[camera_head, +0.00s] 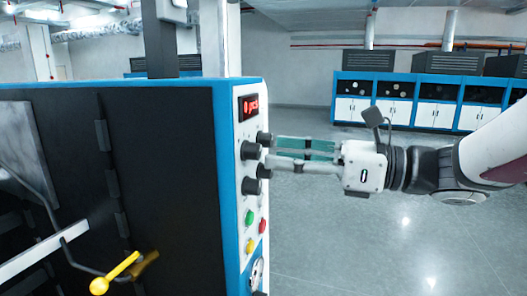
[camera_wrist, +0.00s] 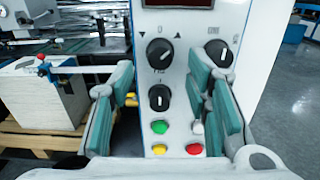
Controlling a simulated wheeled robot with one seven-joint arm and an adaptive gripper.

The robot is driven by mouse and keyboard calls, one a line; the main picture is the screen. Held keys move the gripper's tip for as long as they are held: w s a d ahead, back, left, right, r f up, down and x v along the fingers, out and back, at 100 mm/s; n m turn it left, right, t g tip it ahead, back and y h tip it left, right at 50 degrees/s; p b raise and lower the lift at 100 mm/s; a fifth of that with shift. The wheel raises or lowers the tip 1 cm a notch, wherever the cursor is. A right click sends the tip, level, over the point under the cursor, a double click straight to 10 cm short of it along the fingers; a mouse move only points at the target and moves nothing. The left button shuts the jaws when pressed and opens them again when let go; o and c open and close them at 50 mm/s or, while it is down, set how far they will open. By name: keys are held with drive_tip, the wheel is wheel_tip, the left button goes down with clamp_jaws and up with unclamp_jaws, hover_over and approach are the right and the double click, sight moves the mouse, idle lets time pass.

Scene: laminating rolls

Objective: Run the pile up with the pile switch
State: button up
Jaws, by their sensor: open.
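My gripper (camera_head: 273,153) is open in front of the control panel (camera_head: 231,222) on the machine's right side. In the wrist view its teal-padded fingers spread on either side of the panel's knobs. An upper-left black knob (camera_wrist: 160,53), marked with a down triangle, a 0 and an up triangle, lies between the fingers. I cannot tell whether the fingers touch it. The right finger partly overlaps the area near a second upper knob (camera_wrist: 219,53). A third knob (camera_wrist: 159,98) sits below. A white pile (camera_wrist: 42,103) stands on a wooden pallet (camera_wrist: 40,139) at the left.
Below the knobs are green (camera_wrist: 159,127), yellow (camera_wrist: 159,149) and red (camera_wrist: 194,149) buttons. A red display (camera_head: 249,107) sits above. A yellow-knobbed lever (camera_head: 115,274) juts from the machine. The floor (camera_head: 390,235) to the right is clear, with blue-and-white cabinets (camera_head: 395,112) behind.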

sight(260, 153)
drive_tip(key=shift+x, duration=1.7)
clamp_jaws()
drive_tip(key=n+b, duration=0.3)
drive_tip(key=n, duration=0.2)
drive_tip(key=shift+w+f, duration=0.1)
drive_tip(key=shift+f, duration=0.05)
drive_tip(key=shift+n+b, duration=1.75)
drive_tip(key=shift+n, duration=0.15)
